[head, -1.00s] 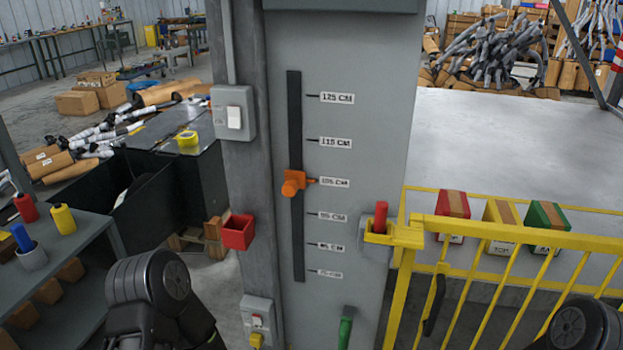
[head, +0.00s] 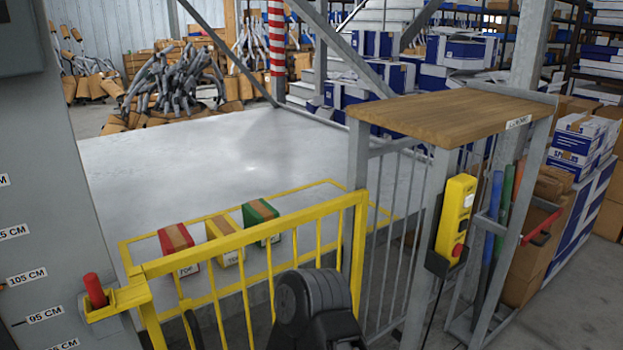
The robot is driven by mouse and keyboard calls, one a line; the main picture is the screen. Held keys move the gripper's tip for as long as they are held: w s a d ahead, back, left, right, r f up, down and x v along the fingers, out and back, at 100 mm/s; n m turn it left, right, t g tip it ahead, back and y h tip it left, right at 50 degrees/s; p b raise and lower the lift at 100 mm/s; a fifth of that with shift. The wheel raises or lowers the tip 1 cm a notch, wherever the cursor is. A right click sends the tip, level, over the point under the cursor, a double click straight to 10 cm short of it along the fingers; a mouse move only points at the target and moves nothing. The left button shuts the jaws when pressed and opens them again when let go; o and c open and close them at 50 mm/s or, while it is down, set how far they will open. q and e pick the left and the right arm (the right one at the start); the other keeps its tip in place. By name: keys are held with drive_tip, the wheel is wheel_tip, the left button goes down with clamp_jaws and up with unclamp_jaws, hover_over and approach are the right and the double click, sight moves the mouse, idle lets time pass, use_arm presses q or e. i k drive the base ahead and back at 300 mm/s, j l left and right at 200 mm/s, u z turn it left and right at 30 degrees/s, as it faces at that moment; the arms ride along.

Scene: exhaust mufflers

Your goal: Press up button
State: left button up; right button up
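A yellow control box (head: 455,218) hangs upright on the grey metal post at the right of the head view. Its face has a pale button or label near the top, darker buttons in the middle and a red button near the bottom. Which button is up cannot be read. A dark arm part of mine (head: 315,305) shows at the bottom centre, well left of and below the box. Neither gripper's fingers are in view.
A yellow gate (head: 255,240) stands in front of the grey platform (head: 200,185), with red, yellow and green boxes behind it. A wooden-topped stand (head: 450,112) is beside the control box. A grey column with a height scale (head: 45,200) is at left.

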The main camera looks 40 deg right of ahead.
sight(469, 200)
drive_tip(key=l+z, duration=0.1)
drive_tip(key=z, duration=2)
